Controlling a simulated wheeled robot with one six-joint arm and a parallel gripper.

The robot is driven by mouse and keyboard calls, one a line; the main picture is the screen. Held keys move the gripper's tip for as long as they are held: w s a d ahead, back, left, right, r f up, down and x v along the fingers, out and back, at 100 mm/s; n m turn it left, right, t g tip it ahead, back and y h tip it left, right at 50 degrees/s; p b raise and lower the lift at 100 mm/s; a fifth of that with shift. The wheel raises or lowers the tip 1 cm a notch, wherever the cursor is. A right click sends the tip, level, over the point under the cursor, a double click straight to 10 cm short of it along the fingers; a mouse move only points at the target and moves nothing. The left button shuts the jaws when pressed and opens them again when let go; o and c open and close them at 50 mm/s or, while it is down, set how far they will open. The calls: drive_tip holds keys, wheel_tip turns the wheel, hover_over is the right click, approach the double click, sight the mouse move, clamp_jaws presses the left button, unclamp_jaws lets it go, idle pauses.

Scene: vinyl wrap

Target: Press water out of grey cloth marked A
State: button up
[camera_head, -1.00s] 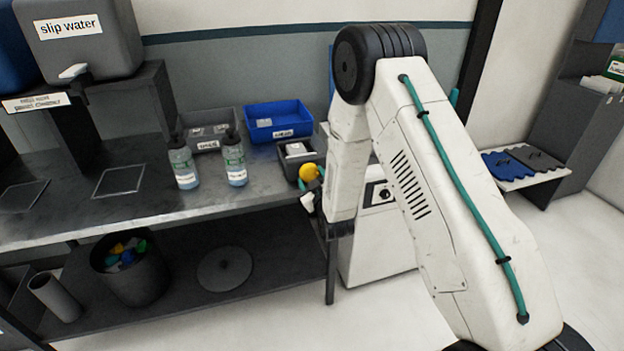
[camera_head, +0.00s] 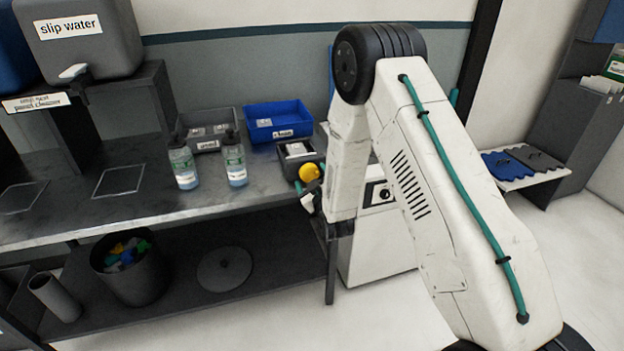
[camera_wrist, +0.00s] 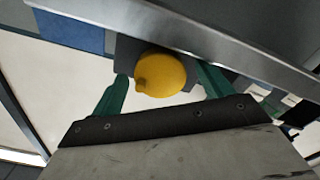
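No cloth with a readable A mark shows. A dark grey, wavy-edged flat piece (camera_head: 533,157) lies beside a similar blue one (camera_head: 500,165) on a white shelf at the right; I cannot tell if either is a cloth. My gripper (camera_wrist: 163,72) is mostly hidden behind my arm in the head view, at the bench's right end. In the wrist view its two green fingers stand apart, on either side of a rounded yellow thing (camera_wrist: 160,73). Gaps show between the fingers and that thing. It also shows in the head view (camera_head: 309,172), by a small dark bin.
Two spray bottles (camera_head: 234,160) stand on the metal bench (camera_head: 150,195). A grey tray (camera_head: 207,143) and a blue tray (camera_head: 278,134) stand behind. A slip water tank (camera_head: 100,50) is at the left. A white cabinet (camera_head: 380,240) stands right of the bench. A bin (camera_head: 135,280) holds coloured scraps below.

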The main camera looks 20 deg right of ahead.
drive_tip(key=s, duration=0.7)
drive_tip(key=shift+s, duration=0.4)
drive_tip(key=shift+a, duration=0.1)
